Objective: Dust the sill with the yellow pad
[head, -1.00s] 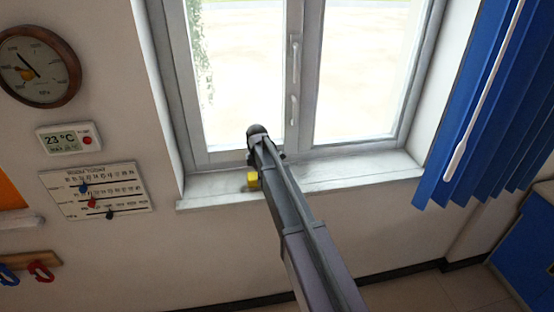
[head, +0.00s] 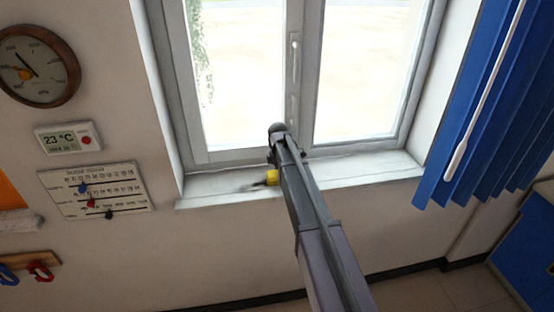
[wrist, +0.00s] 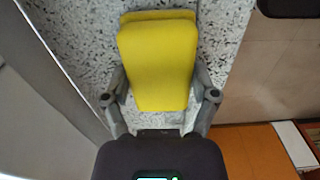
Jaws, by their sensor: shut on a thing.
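The yellow pad (head: 272,178) is at the sill, left of its middle, in the head view. In the wrist view the pad (wrist: 158,60) fills the space between my fingers. My gripper (wrist: 160,97) is shut on it, one grey finger on each side. The pale window sill (head: 345,172) runs below the window; in the wrist view its speckled top (wrist: 80,35) lies behind the pad. Whether the pad touches the sill is hard to tell. My arm hides part of the sill and most of the gripper in the head view.
The closed window (head: 355,80) stands behind the sill. Blue blinds (head: 475,110) hang at the right end. A round gauge (head: 38,65), a thermometer display (head: 68,138) and a chart board (head: 97,190) are on the left wall. The sill right of my arm looks clear.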

